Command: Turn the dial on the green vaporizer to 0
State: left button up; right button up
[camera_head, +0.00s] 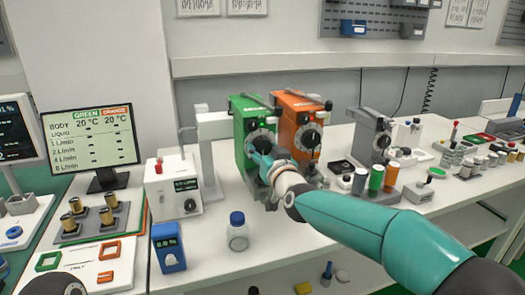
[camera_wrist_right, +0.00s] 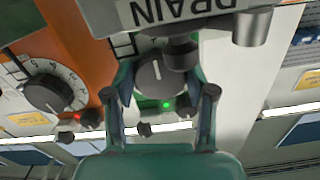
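The green vaporizer (camera_head: 247,118) stands upright on the bench, left of the orange vaporizer (camera_head: 293,103). Its dark dial (camera_head: 260,142) is on the front face, partly covered by my right gripper (camera_head: 262,162). In the right wrist view, which looks upside down, the green vaporizer's dial (camera_wrist_right: 160,78) sits between the two fingers of my right gripper (camera_wrist_right: 158,84). The fingers are apart, one on each side of the dial; I cannot tell whether they touch it. The dial's scale is mostly hidden, so its setting is not readable.
The orange vaporizer's dial (camera_wrist_right: 48,93) is close beside my right gripper. A blue-capped bottle (camera_head: 238,232) and a white box with a display (camera_head: 176,186) stand to the left. A grey vaporizer-like unit (camera_head: 370,135) and coloured canisters (camera_head: 376,178) stand to the right.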

jog(key=c, duration=0.5)
jog(key=shift+f+m+b, duration=0.15)
jog(key=shift+m+b, duration=0.35)
jog(key=shift+b, duration=0.15)
jog(key=shift+f+m+b, duration=0.1)
jog(key=shift+m+b, duration=0.9)
jog(key=shift+m+y+b, duration=0.3)
jog(key=shift+m+b, duration=1.1)
jog(key=shift+m, duration=0.4)
